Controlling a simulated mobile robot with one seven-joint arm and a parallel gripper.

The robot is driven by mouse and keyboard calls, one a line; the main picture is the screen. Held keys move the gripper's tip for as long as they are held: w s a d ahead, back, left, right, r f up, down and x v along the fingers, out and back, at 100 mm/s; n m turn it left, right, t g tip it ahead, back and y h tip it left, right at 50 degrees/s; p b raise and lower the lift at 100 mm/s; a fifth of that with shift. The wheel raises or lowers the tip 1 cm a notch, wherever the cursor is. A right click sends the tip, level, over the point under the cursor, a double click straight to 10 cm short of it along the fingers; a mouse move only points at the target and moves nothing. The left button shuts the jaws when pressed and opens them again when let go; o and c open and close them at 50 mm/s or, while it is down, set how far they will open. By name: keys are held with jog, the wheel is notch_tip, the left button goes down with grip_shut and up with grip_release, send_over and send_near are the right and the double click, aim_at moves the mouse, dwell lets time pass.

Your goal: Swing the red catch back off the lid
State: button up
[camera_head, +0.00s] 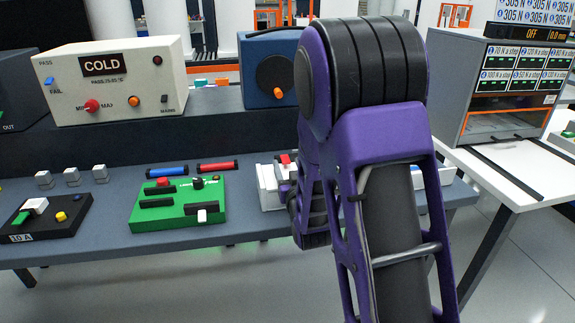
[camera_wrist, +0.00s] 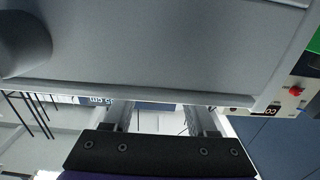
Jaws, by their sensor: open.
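A small red part (camera_head: 285,158) shows on top of a white block-like fixture (camera_head: 268,188) on the blue-grey bench. It may be the red catch, but it is too small to be sure, and I cannot make out a lid. My purple and black arm stands in front and hides the fixture's right side. In the wrist view my gripper (camera_wrist: 160,118) is open, with its two fingers apart and nothing seen held between them. The fingertips run up under a large grey surface (camera_wrist: 150,45) close to the camera. The red catch cannot be made out in the wrist view.
A green panel (camera_head: 180,207) and a black 10 A box (camera_head: 45,217) stand left on the bench (camera_head: 120,242). Blue (camera_head: 167,171) and red (camera_head: 217,166) cylinders lie behind the panel. The COLD box (camera_head: 115,80) and a blue box (camera_head: 262,68) stand behind. A grey cabinet (camera_head: 460,95) stands right.

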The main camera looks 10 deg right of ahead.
grip_shut()
jog(key=shift+r, duration=0.15)
